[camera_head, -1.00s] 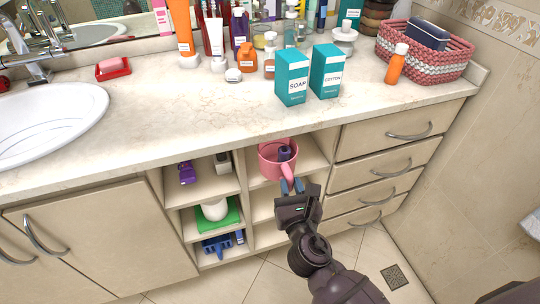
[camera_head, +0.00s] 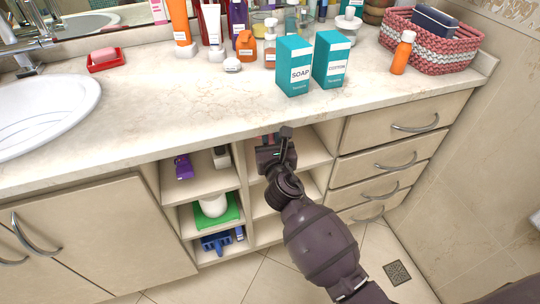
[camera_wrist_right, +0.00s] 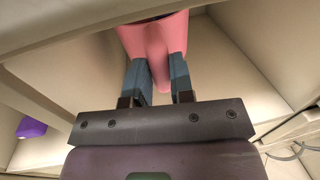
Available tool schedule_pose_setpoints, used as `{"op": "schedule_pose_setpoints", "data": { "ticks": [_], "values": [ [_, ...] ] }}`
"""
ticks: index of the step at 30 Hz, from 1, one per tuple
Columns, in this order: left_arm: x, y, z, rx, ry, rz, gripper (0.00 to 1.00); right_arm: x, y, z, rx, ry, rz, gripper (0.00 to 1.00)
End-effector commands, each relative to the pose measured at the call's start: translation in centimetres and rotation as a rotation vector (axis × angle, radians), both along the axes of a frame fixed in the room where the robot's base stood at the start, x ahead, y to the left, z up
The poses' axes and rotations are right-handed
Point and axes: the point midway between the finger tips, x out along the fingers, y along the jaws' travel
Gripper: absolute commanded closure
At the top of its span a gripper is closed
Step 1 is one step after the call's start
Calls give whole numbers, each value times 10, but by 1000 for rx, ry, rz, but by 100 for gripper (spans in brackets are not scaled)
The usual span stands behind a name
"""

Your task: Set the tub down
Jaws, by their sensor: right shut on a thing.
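The pink tub (camera_wrist_right: 148,38) shows in the right wrist view inside the open cubby. Its handle (camera_wrist_right: 165,75) hangs down between the two blue-grey fingers of my right gripper (camera_wrist_right: 158,72), which is shut on it. In the head view my right gripper (camera_head: 274,150) reaches into the upper right cubby, below the counter edge, and hides nearly all of the tub. I cannot tell whether the tub's base touches the shelf. My left gripper is not in view.
Left of the cubby, shelves hold a purple item (camera_head: 183,166), a white roll on a green box (camera_head: 230,211) and a blue item (camera_head: 216,242). Drawers (camera_head: 400,155) stand to the right. Above, the counter (camera_head: 180,105) overhangs and carries teal boxes (camera_head: 293,66), bottles and a basket (camera_head: 440,55).

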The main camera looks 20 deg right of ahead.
Motion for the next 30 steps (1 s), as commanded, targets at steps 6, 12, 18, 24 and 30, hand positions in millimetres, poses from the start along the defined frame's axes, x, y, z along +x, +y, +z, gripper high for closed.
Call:
{"op": "schedule_pose_setpoints", "data": {
  "ticks": [6,12,18,24,30],
  "values": [
    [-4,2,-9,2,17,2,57,-1,-1,-15,2,5,-2,100],
    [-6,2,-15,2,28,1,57,-1,0,-31,1,10,0,100],
    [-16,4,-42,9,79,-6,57,-3,0,-65,1,19,-1,100],
    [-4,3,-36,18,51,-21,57,3,0,-66,0,6,-1,100],
    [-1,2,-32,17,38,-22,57,3,0,-62,0,2,-1,100]
  ]
}}
